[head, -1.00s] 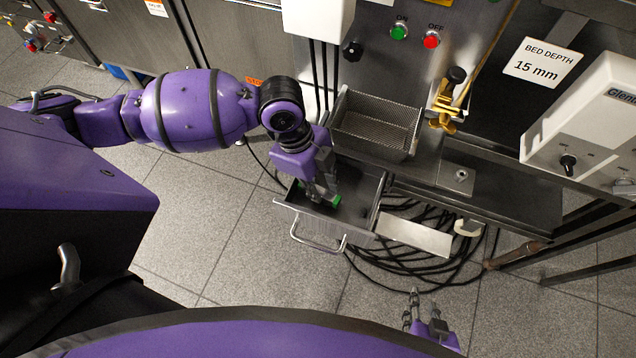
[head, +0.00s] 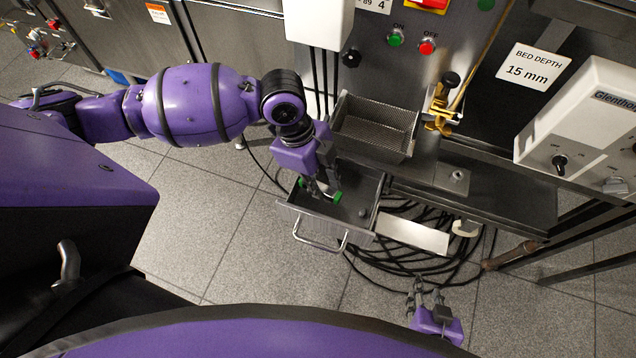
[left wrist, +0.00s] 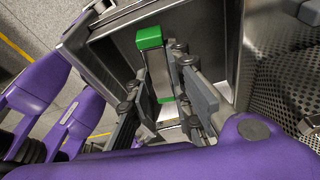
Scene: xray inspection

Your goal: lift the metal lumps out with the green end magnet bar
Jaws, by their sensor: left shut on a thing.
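My left gripper (head: 321,193) is inside the open metal drawer (head: 349,238), shut on the magnet bar. The bar's green ends show on both sides of the fingers, one green end (head: 336,198) at the right. In the left wrist view the silver magnet bar (left wrist: 158,72) with its green end (left wrist: 149,38) lies between the fingers (left wrist: 168,95). I cannot tell whether it touches the drawer floor. A small grey lump (head: 362,212) shows at the drawer's right side; other lumps are not clear. My right gripper (head: 427,295) is open and empty above the floor.
A mesh-bottomed metal tray (head: 375,125) sits just behind the drawer. A brass clamp (head: 440,120) and a steel ledge (head: 456,180) stand to its right. Black cables (head: 400,262) lie coiled on the floor beside the drawer. Open tiled floor lies in front.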

